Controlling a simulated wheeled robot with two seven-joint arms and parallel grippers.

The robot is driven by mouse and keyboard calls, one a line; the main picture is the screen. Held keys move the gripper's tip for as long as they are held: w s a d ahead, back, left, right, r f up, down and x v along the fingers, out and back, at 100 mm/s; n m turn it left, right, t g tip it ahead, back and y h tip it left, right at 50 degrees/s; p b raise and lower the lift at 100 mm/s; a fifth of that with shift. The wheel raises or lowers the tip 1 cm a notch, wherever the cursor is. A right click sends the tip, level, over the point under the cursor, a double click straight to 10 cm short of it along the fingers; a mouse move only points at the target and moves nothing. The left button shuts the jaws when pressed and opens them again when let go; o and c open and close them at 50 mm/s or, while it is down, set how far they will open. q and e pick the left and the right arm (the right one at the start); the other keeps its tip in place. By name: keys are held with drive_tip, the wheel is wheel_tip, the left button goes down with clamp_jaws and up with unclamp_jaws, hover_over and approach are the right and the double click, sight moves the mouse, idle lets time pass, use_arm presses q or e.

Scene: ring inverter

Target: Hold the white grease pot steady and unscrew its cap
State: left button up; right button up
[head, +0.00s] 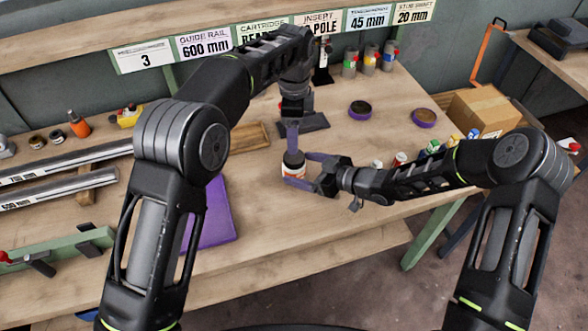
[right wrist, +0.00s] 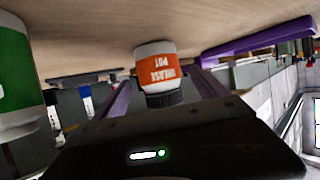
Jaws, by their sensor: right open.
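The white grease pot (head: 294,169) stands on the workbench in the head view, with its dark cap (head: 293,157) on top. In the right wrist view the pot (right wrist: 155,66) appears upside down, with an orange label and the black cap (right wrist: 166,98) on it. My right gripper (head: 299,170) is open, reaching in from the right with its purple fingers on either side of the pot.
A dark tray (head: 302,123) lies just behind the pot. Two dark-and-purple rings (head: 360,108) (head: 424,118) lie further right. A purple mat (head: 212,215) lies at front left. Small bottles (head: 400,158) and a cardboard box (head: 482,110) stand to the right.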

drive_tip(key=shift+x, duration=1.35)
drive_tip(key=shift+c, duration=0.4)
clamp_jaws()
